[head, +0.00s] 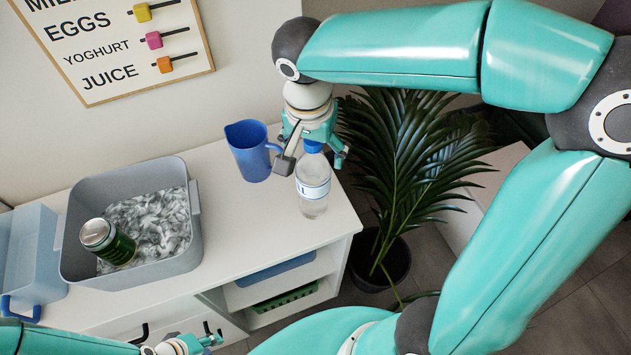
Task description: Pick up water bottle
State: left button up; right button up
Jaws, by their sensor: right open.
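The water bottle (313,188) is clear with a blue cap and a white label. It stands upright on the white counter (235,215), near its right end. My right gripper (313,160) is open above the bottle, pointing down, with its fingers apart on either side of the cap. Part of the cap is hidden by the gripper, and I cannot tell whether a finger touches it. My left gripper (208,341) is at the bottom edge of the view, away from the bottle; it is small and its jaw state is unclear.
A blue jug (250,152) stands just left of the bottle. A grey bin (80,225) with crumpled grey filling and a green can (110,243) is further left, beside a light blue container (30,255). A potted plant (400,160) stands right of the counter, close to my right arm.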

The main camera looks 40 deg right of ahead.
jog(key=shift+c, duration=0.2)
grip_shut()
jog(key=shift+r, duration=0.1)
jog(key=shift+r, duration=0.1)
